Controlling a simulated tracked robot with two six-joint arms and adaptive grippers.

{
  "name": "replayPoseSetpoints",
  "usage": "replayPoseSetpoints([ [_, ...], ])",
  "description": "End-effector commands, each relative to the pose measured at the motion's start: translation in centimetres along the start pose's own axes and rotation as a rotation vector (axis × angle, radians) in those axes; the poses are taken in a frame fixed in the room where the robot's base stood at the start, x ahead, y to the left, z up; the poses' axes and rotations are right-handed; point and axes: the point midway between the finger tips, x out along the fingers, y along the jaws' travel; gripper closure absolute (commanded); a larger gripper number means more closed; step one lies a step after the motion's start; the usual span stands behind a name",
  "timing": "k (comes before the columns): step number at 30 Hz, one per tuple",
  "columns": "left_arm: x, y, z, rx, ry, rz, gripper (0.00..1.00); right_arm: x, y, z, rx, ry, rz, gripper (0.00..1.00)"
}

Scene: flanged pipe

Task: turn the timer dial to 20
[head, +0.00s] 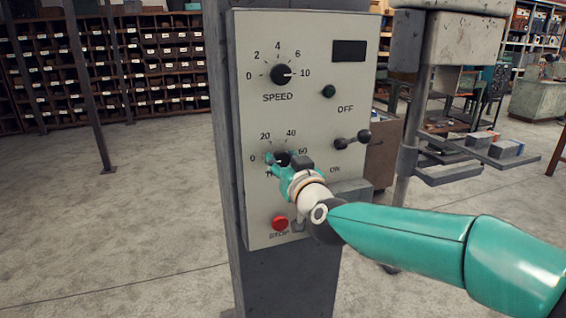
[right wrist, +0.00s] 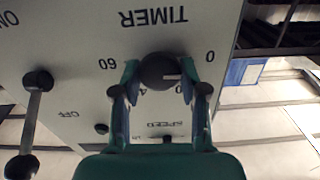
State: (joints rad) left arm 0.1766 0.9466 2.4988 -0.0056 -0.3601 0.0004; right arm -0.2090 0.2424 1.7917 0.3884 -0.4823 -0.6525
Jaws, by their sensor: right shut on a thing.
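The timer dial (head: 282,158) is a round black knob low on the grey control panel, with 0, 20, 40 and 60 around it. It also shows in the right wrist view (right wrist: 158,69), upside down, with a white mark on the side towards 0, seemingly between 0 and 20. My right gripper (head: 279,161) is at the dial. In the right wrist view its two fingers (right wrist: 159,75) are on either side of the dial and shut on it. The fingers hide part of the scale. My left gripper is not in view.
Above is the speed dial (head: 281,74), its mark near 10. A lever (head: 353,140) stands out at the right by ON and OFF, close to my right gripper. A red button (head: 279,223) is below. Open floor (head: 120,230) lies left of the post.

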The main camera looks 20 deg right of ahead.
Motion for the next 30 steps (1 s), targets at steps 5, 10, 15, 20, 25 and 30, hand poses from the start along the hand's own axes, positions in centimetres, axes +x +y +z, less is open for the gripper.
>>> replayPoseSetpoints([
  [5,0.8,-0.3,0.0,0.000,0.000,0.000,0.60,0.0,0.1,0.2,0.087,0.001,0.001,0.92],
  [10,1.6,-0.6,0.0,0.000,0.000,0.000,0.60,0.0,0.1,0.2,0.215,0.003,0.001,0.92],
  [15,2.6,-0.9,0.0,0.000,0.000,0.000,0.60,0.0,0.2,0.3,0.373,0.002,0.000,0.92],
  [20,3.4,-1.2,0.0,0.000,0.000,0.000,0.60,0.0,0.2,0.3,0.525,0.001,0.000,0.92],
  [25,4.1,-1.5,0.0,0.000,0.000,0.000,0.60,0.0,0.3,0.3,0.682,0.001,0.001,0.92],
  [30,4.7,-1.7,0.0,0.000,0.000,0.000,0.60,0.0,0.4,0.3,0.816,0.001,0.001,0.92],
])
